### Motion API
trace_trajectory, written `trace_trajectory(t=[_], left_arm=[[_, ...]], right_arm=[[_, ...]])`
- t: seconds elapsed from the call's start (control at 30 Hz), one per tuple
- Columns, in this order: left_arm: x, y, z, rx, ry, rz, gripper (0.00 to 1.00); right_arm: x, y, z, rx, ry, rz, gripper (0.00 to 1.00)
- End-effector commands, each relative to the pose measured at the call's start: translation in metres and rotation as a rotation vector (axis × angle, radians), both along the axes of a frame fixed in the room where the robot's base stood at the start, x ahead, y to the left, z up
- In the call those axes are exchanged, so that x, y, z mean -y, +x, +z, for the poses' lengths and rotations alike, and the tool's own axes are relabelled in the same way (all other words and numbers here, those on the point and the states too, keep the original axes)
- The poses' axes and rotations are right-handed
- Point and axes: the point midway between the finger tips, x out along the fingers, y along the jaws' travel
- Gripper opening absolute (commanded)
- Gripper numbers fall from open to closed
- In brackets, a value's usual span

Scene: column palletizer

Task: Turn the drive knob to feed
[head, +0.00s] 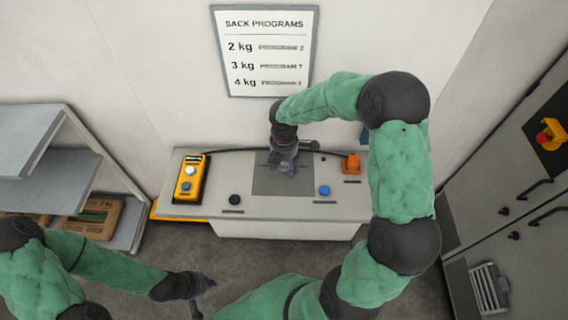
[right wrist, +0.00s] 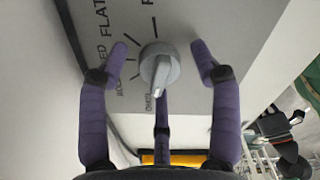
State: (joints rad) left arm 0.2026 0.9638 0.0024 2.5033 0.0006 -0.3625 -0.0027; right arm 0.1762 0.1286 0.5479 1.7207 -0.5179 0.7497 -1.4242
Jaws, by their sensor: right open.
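The grey drive knob (right wrist: 158,68) sits on the console panel in the right wrist view, between the spread fingers of my right gripper (right wrist: 162,62). The fingers stand apart from the knob on both sides. The knob's ridge runs roughly down the picture, its lower end near a small label that I cannot read surely. Tick marks and partly cut-off words, one ending in "ED", surround it. In the head view my right gripper (head: 283,168) is over the console's dark plate (head: 300,184) and hides the knob. My left gripper (head: 197,296) is low, away from the console, its fingers unclear.
The console (head: 345,208) carries a yellow control box (head: 190,178), a black button (head: 235,200), a blue button (head: 324,190) and an orange part (head: 351,164). A shelf (head: 75,165) stands left. A cabinet (head: 520,245) with a red emergency button (head: 542,137) stands right.

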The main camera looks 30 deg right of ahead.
Motion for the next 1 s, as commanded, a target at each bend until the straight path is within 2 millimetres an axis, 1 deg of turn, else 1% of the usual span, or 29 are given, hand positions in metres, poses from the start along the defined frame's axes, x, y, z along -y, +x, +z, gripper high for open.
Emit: trace_trajectory(t=[0.03, 0.07, 0.1, 0.17, 0.2, 0.23, 0.47, 0.67, 0.87, 1.0], left_arm=[[0.0, 0.0, 0.0, 0.0, 0.0, 0.0, 0.0], [0.0, 0.0, 0.0, 0.0, 0.0, 0.0, 0.0], [0.0, 0.0, 0.0, 0.0, 0.0, 0.0, 0.0], [0.0, 0.0, 0.0, 0.0, 0.0, 0.0, 0.0], [0.0, 0.0, 0.0, 0.0, 0.0, 0.0, 0.0], [0.0, 0.0, 0.0, 0.0, 0.0, 0.0, 0.0], [0.0, 0.0, -0.0002, 0.0, 0.0, 0.0, 0.0], [0.0, 0.0, -0.0014, 0.0, 0.0, 0.0, 0.0], [0.0, 0.0, -0.0041, 0.0, 0.0, 0.0, 0.0], [0.0, 0.0001, -0.0069, 0.0, 0.0, 0.0, 0.0]], right_arm=[[0.0001, 0.0, 0.0001, 0.0, 0.0, 0.0, 0.61], [0.0001, 0.0, 0.0001, 0.0, 0.0, 0.0, 0.53], [0.0001, 0.0, 0.0002, 0.0, 0.0, 0.0, 0.41], [0.0001, 0.0, 0.0002, 0.0, 0.0, 0.0, 0.25], [0.0001, 0.0, 0.0002, 0.0, 0.0, 0.0, 0.13], [0.0001, 0.0, 0.0002, 0.0, 0.0, 0.0, 0.07], [0.0001, 0.0002, 0.0002, 0.001, 0.0, -0.006, 0.07], [0.0001, 0.0002, 0.0, 0.001, 0.0, -0.059, 0.07], [0.0001, 0.0002, -0.0003, 0.001, 0.0, -0.185, 0.07], [0.0003, 0.0002, -0.0003, 0.001, -0.001, -0.307, 0.07]])
